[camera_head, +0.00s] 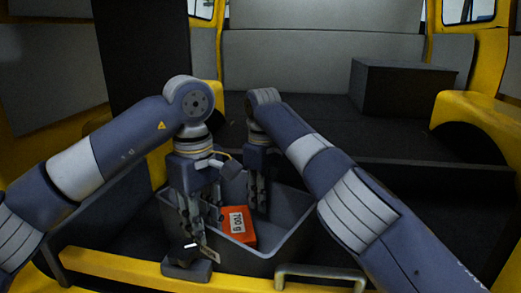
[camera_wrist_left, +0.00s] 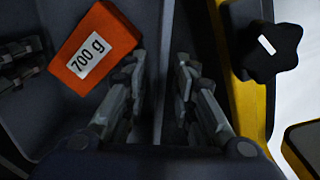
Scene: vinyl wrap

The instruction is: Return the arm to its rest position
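An orange-red box labelled "700 g" (camera_head: 238,224) lies inside a grey bin (camera_head: 289,240). The box also shows at upper left in the left wrist view (camera_wrist_left: 94,50). My left gripper (camera_head: 200,235) points down at the near left side of the bin, left of the box. In the left wrist view its two fingers (camera_wrist_left: 160,85) are apart, with the bin's edge seen between them and no object held. My right gripper (camera_head: 258,195) points down at the bin's far side, behind the box. Its fingers are dark and partly hidden, and I see nothing in them.
A black star-shaped knob (camera_wrist_left: 270,50) sits by the yellow front edge (camera_head: 130,267), close to my left gripper. A grey handle (camera_head: 320,276) is at the front. A dark box (camera_head: 400,88) stands at the back right. The dark floor behind the bin is clear.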

